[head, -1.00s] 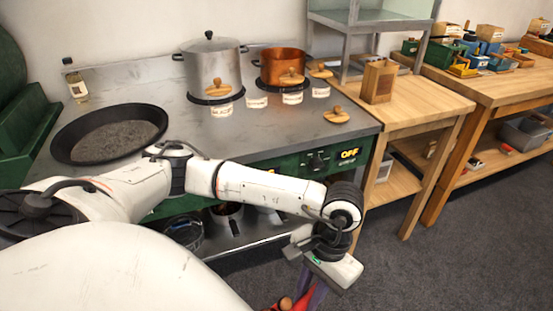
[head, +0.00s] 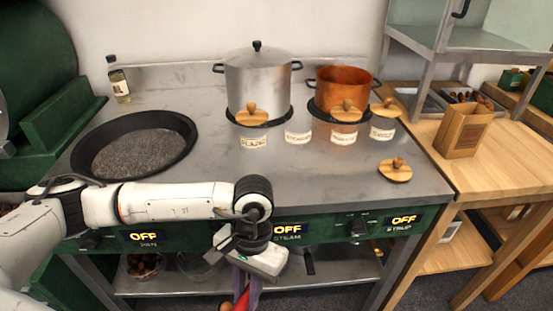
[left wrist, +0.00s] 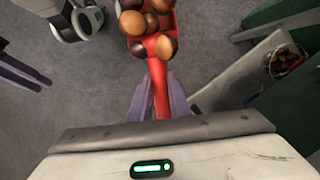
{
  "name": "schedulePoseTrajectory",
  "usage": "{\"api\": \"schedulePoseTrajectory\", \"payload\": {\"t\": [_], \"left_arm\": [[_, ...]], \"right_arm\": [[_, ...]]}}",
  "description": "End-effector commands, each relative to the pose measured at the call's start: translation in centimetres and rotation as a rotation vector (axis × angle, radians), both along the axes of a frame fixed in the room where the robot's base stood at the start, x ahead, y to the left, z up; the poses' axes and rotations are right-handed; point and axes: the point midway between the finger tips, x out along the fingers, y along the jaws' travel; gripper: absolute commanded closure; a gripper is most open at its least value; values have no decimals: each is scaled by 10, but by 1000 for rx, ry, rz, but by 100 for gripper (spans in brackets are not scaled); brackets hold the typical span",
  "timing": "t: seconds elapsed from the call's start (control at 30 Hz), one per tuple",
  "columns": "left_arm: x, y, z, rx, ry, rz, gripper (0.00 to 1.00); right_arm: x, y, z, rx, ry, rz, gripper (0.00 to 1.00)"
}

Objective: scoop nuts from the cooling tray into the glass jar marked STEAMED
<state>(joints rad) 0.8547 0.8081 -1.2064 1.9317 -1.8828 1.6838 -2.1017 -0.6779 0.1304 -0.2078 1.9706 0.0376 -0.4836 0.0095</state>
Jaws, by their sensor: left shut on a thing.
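My left gripper (head: 243,284) is shut on the handle of a red scoop (head: 241,301), low in front of the counter. In the left wrist view, its purple fingers (left wrist: 160,98) grip the red scoop (left wrist: 157,52), which holds several brown nuts (left wrist: 146,22). Glass jars with paper labels stand on the counter. One label (head: 298,136) seems to read STEAMED, and no lid shows above it; the glass is hard to make out. A tray of nuts (head: 473,97) sits at the back right under a metal shelf. Purple fingers (left wrist: 22,72) at the left wrist view's left edge seem to be my right gripper's.
A dark pan (head: 183,157) is at the counter's left. A steel pot (head: 258,75) and a copper pot (head: 340,85) stand at the back. A loose wooden lid (head: 395,170) lies at the right. A wooden box (head: 464,132) stands on the side bench. The counter's middle front is clear.

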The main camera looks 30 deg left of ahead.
Motion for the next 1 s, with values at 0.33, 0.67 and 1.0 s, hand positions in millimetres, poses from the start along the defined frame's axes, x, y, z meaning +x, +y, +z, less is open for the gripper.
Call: {"api": "schedulePoseTrajectory", "payload": {"t": [0.33,0.67,1.0], "left_arm": [[0,0,82,0,-1,3,100],[1,1,98,1,-5,0,100],[57,14,147,1,-17,12,100]], "right_arm": [[-10,-7,65,2,20,-18,69],[-13,-13,73,-2,24,-28,69],[-12,-12,72,-4,27,-25,69]]}}
